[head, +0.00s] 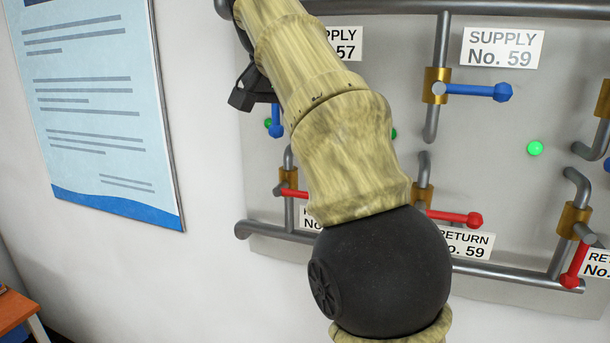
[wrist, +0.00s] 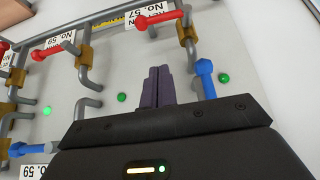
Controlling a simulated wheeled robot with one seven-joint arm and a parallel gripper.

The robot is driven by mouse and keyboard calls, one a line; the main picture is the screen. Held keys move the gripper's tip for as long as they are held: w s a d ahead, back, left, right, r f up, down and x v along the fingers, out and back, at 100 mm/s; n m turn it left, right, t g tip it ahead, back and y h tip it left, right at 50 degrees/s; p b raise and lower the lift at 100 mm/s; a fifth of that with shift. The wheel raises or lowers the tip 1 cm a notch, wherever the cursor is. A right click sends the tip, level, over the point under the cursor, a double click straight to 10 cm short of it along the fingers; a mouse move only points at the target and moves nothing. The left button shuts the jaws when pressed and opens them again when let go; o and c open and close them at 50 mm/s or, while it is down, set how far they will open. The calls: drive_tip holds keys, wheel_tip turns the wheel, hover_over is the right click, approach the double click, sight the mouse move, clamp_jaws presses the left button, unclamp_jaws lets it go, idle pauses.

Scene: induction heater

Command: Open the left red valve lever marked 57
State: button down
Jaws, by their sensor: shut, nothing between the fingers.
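The red lever marked 57 shows in the wrist view (wrist: 160,18) at the top, beside the "No. 57" label. Its handle lies across its grey pipe. In the head view only a short red piece of this lever (head: 294,193) shows at the left; my arm hides the rest and most of its label. My gripper (wrist: 158,72) is shut and empty, its dark fingers side by side over the grey panel. In the wrist picture the fingertips are below the red lever and apart from it. In the head view my arm covers the fingers.
A blue lever (wrist: 206,78) stands just right of the fingers. Another red lever (head: 455,217), marked 59, and a blue one (head: 475,91) stick out nearby. Pipes and brass valve bodies cross the panel (head: 500,180). A poster (head: 95,110) hangs on the wall at left.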

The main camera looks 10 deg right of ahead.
drive_tip(key=shift+w+f, duration=0.1)
drive_tip(key=x, duration=1)
drive_tip(key=shift+f+b, duration=0.4)
drive_tip(key=shift+f, duration=0.1)
drive_tip(key=shift+s+a+f, duration=0.1)
drive_tip(key=shift+s+f, duration=0.1)
drive_tip(key=shift+f, duration=0.5)
drive_tip(key=shift+s+a+f, duration=0.1)
drive_tip(key=shift+s+f, duration=0.05)
drive_tip(key=shift+f, duration=0.6)
drive_tip(key=shift+w+a, duration=0.15)
